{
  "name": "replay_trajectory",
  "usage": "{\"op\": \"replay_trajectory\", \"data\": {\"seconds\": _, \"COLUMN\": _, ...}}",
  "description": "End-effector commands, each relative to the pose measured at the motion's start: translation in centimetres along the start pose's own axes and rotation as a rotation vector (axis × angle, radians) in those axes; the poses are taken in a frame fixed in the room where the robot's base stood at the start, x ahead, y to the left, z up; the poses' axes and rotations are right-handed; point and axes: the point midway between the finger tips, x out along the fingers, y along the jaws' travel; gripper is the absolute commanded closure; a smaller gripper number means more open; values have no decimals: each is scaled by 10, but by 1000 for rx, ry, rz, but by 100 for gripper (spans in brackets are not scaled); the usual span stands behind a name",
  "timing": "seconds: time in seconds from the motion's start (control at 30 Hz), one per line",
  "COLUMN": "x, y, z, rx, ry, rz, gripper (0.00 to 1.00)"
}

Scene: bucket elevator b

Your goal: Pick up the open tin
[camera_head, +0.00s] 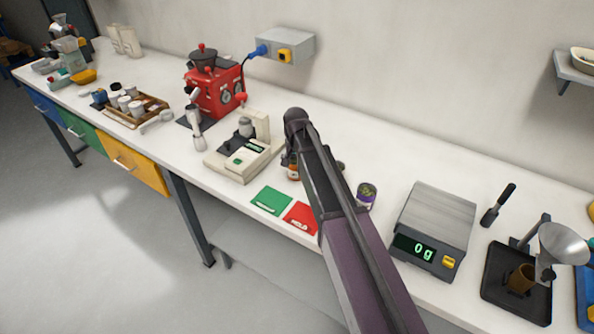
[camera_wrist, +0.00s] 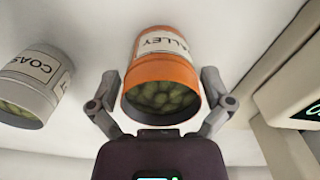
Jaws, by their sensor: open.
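An orange tin (camera_wrist: 163,78) with a white label ending in "ALLEY" fills the middle of the wrist view. Its mouth is open and shows green beans inside. My gripper (camera_wrist: 162,80) is open, with one finger on each side of this tin; I cannot tell whether either finger touches it. A grey tin (camera_wrist: 35,85) with a label starting "COAS" is outside the left finger, also showing green beans. In the head view the orange tin (camera_head: 293,172) is partly hidden by my arm, and a purple tin (camera_head: 366,194) with greenish contents stands right of the arm.
A cream scale (camera_head: 240,150) stands left of the orange tin and at the wrist view's right edge (camera_wrist: 285,110). Green (camera_head: 271,200) and red (camera_head: 301,217) cards lie in front. A grey scale (camera_head: 436,225) reading 0 g stands right. The wall (camera_head: 400,80) is behind.

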Motion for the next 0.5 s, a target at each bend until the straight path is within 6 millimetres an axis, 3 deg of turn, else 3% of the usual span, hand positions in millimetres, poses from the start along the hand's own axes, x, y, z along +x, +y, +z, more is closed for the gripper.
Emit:
{"op": "replay_trajectory", "data": {"seconds": 0.27, "x": 0, "y": 0, "z": 0, "rx": 0, "ry": 0, "rz": 0, "gripper": 0}}
{"op": "replay_trajectory", "data": {"seconds": 0.5, "x": 0, "y": 0, "z": 0, "rx": 0, "ry": 0, "rz": 0, "gripper": 71}}
